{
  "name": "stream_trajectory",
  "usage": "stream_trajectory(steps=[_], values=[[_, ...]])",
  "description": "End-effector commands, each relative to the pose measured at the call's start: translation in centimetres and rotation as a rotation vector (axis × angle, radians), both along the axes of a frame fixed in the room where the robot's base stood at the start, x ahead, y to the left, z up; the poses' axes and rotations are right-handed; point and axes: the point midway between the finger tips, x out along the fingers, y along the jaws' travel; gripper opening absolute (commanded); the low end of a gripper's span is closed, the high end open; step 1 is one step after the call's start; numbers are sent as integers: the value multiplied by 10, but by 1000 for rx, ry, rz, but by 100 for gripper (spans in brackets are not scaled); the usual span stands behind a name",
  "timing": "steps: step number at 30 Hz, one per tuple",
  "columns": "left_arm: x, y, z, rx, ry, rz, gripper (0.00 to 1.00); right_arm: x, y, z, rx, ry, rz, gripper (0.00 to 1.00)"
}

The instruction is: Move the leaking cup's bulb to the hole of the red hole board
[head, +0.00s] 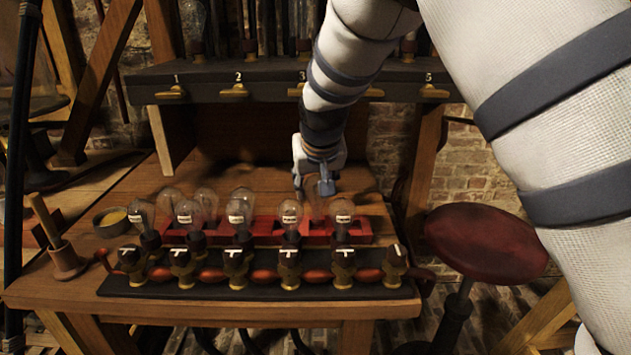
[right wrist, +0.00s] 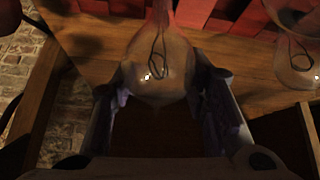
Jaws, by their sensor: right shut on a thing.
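My right gripper (head: 313,187) is above the back edge of the red hole board (head: 265,228), right of its middle. In the right wrist view its two fingers (right wrist: 160,90) are shut on a clear glass bulb (right wrist: 158,65) with a dark filament. That bulb shows faintly below the gripper in the head view. Several labelled bulbs, such as one at the left (head: 141,213) and one at the right (head: 341,210), stand in dark holders at the front. The board's holes are mostly hidden behind them. I cannot tell which cup leaks. My left gripper is out of view.
A black strip (head: 210,290) with several brass-and-black fittings runs along the front of the wooden bench. A small bowl (head: 110,217) and a wooden pestle-like tool (head: 62,255) are at the left. A numbered shelf (head: 205,82) spans the back. A red stool (head: 485,243) stands at the right.

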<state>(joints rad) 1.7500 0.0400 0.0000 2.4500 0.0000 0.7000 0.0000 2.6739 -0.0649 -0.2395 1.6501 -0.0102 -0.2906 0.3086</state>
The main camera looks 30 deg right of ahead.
Motion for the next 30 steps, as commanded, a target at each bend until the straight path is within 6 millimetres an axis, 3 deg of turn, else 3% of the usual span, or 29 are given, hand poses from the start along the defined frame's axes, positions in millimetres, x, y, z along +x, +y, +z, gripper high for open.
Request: stream_trajectory(steps=[30], values=[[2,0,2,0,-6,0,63,0,0,-16,0,0,0,22]])
